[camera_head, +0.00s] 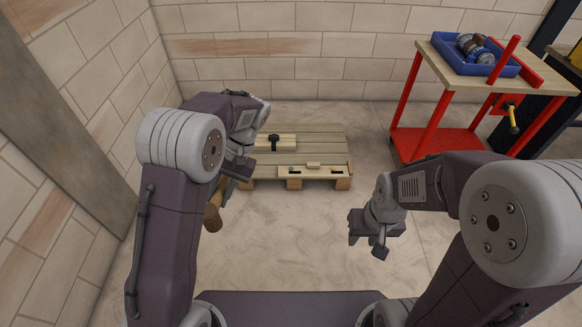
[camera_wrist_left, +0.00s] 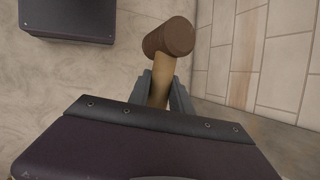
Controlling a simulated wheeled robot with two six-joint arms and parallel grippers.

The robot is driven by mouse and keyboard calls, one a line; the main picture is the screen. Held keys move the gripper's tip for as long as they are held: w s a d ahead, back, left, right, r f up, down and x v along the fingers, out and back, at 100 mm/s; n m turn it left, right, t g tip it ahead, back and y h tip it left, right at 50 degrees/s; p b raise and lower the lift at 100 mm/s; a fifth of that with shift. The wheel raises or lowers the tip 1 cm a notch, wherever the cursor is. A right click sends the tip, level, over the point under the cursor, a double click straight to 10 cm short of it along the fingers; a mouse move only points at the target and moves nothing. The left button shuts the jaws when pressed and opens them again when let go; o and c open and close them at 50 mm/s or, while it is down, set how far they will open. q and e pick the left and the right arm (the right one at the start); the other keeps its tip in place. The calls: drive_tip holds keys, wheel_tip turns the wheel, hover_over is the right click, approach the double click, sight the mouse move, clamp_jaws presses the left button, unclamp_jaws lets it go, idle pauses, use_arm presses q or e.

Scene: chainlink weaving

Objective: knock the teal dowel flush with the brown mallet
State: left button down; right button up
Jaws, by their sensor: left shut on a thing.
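The brown mallet (camera_head: 212,217) hangs below my left gripper (camera_head: 236,172), left of the pallet. In the left wrist view, my left gripper (camera_wrist_left: 163,92) is shut on its light wooden handle, and the mallet's brown round head (camera_wrist_left: 169,38) lies beyond the fingertips. My right gripper (camera_head: 368,240) is empty and looks open, over the floor right of the pallet. A pale wooden board (camera_head: 310,176) lies along the pallet's front edge, with small fittings and dark spots. I cannot make out a teal dowel for certain; a small greyish spot shows near the board's left part.
The low slatted pallet (camera_head: 318,142) stands on the floor. A wooden block (camera_head: 263,146) with a dark knob (camera_head: 274,142) sits on its left side. A red-legged cart (camera_head: 437,68) with a blue tray (camera_head: 452,60) stands at the right. Floor in front is clear.

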use_arm(q)
drive_tip(key=shift+r, duration=0.2)
wheel_tip(320, 180, up, 5)
drive_tip(key=p, duration=0.6)
drive_tip(key=shift+f, duration=0.2)
